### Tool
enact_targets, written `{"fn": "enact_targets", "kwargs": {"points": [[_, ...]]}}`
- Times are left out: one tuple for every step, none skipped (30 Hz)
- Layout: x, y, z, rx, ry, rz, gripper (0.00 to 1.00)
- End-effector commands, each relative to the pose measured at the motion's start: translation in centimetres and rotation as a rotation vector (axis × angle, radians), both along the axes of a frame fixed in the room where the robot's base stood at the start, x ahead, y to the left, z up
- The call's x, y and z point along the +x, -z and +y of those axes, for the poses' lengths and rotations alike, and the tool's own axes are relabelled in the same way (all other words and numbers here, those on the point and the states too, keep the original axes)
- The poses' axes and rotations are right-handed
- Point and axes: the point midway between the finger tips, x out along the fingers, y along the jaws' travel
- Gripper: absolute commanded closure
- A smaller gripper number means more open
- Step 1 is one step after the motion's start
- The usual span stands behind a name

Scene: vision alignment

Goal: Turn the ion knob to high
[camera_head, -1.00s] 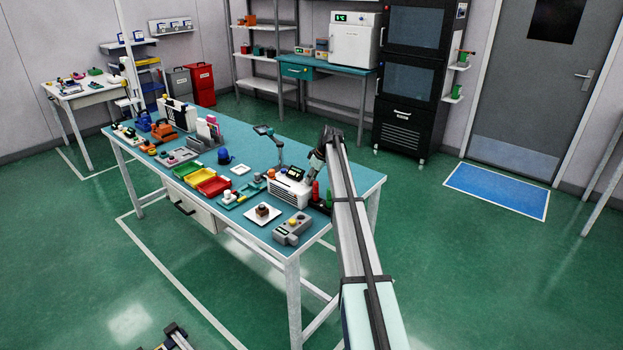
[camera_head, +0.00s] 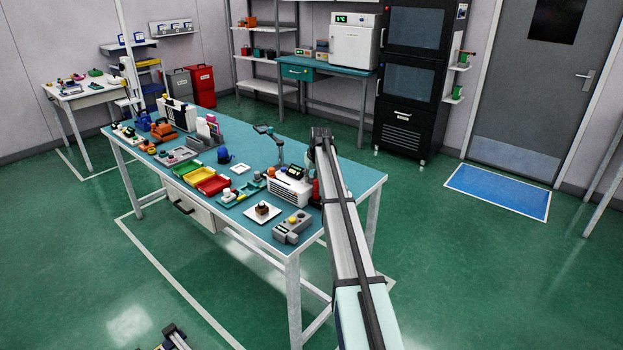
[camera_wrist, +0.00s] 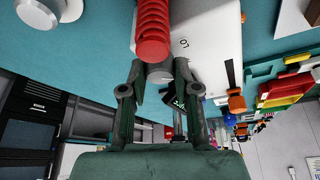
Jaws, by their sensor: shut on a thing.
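The white ionizer box (camera_head: 283,191) with a dark display on top stands near the right end of the teal workbench in the head view. In the wrist view its white body (camera_wrist: 212,42) lies beyond my fingers. My gripper (camera_wrist: 160,76) is shut on a grey cylinder, which looks like the ion knob (camera_wrist: 160,71), with one finger on each side of it. The knob's pointer and markings cannot be made out. In the head view my forearm hides the gripper and the knob.
A red coiled part (camera_wrist: 152,30) is close to the fingertips in the wrist view. On the workbench (camera_head: 246,209), a grey control box (camera_head: 292,229), a white plate (camera_head: 252,217) and red and yellow bins (camera_head: 213,186) stand left of my arm.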

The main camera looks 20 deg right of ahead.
Motion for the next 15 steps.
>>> {"fn": "enact_targets", "kwargs": {"points": [[-0.08, 0.16, 0.12, 0.000, 0.042, 0.001, 1.00], [-0.07, 0.16, 0.12, -0.001, 0.069, 0.002, 1.00], [-0.04, 0.15, 0.16, -0.001, 0.102, 0.001, 1.00], [-0.03, 0.15, 0.17, -0.001, 0.127, 0.001, 1.00], [-0.02, 0.14, 0.18, -0.001, 0.151, 0.002, 1.00], [-0.01, 0.14, 0.22, 0.000, 0.182, 0.002, 1.00], [-0.01, 0.14, 0.21, -0.001, 0.203, 0.002, 1.00], [0.00, 0.14, 0.21, 0.000, 0.223, 0.002, 1.00], [0.00, 0.13, 0.22, 0.000, 0.249, 0.002, 1.00], [-0.01, 0.13, 0.20, 0.000, 0.269, 0.002, 1.00], [-0.01, 0.13, 0.18, 0.000, 0.286, 0.002, 1.00], [-0.01, 0.13, 0.20, 0.001, 0.306, 0.002, 1.00], [0.00, 0.13, 0.19, 0.001, 0.321, 0.002, 1.00], [-0.01, 0.13, 0.18, 0.001, 0.334, 0.003, 1.00], [0.00, 0.12, 0.17, 0.000, 0.350, 0.003, 1.00]]}}
